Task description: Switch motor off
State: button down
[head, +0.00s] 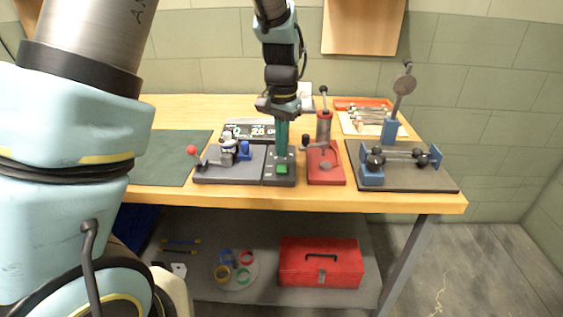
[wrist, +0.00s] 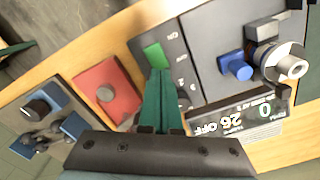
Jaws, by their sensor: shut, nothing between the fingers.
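The green switch (head: 282,169) sits on a dark control box (head: 278,181) near the front of the bench. It also shows in the wrist view (wrist: 153,55), beside small white labels on the box. My gripper (head: 282,153) points down over the box, its teal fingers closed together and empty. In the wrist view its fingertips (wrist: 160,72) appear right next to the switch; I cannot tell whether they touch it. The motor rig (head: 228,153) stands on a grey plate left of the box. A dark display (wrist: 240,119) reads upside down, apparently 0, 26 and OFF.
A red press (head: 325,160) stands close on the right of the box. A dark tray with a blue and black fixture (head: 393,160) is further right. A red-knobbed lever (head: 193,152) rises at left. A green mat (head: 165,160) is clear. A red toolbox (head: 319,264) sits below.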

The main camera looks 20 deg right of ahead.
aim_at(282, 165)
notch_tip(282, 165, up, 4)
jog(key=p, duration=0.3)
dwell(0.5)
